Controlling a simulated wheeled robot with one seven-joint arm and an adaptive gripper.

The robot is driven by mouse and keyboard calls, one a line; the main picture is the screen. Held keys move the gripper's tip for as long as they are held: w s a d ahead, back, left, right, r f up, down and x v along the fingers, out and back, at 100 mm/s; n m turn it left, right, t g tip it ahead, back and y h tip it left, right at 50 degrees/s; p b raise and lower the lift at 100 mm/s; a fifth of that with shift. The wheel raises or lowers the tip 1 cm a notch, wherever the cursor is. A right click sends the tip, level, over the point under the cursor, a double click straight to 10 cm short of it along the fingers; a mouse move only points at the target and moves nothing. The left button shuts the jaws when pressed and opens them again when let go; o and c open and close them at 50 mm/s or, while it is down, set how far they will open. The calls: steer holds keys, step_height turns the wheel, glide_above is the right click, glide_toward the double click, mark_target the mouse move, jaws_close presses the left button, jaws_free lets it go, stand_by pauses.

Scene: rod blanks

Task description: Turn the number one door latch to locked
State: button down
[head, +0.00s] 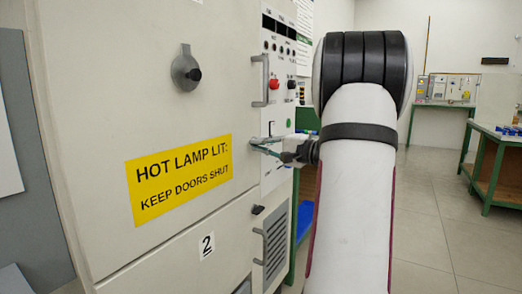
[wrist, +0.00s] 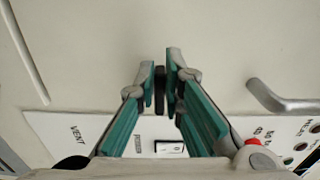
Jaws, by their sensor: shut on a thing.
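The upper cabinet door (head: 100,100) carries a yellow sign (head: 180,178) and is closed. My gripper (head: 258,145) is at this door's right edge, below the handle. In the wrist view my gripper (wrist: 160,72) has its two teal-lined fingers on either side of a small black latch (wrist: 160,90), shut on it.
A grey door handle (head: 263,80) stands out just above my gripper; it also shows at right in the wrist view (wrist: 282,102). A round dial with a black knob (head: 187,72) is on the door. A control panel with a red button (head: 274,84) is beyond. Green-framed benches (head: 495,160) stand at right.

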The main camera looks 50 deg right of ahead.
steer(key=shift+f, duration=0.1)
steer(key=c, duration=1.7)
jaws_free()
steer(key=s, duration=1.2)
steer(key=shift+d, duration=0.45)
steer(key=shift+w, duration=0.1)
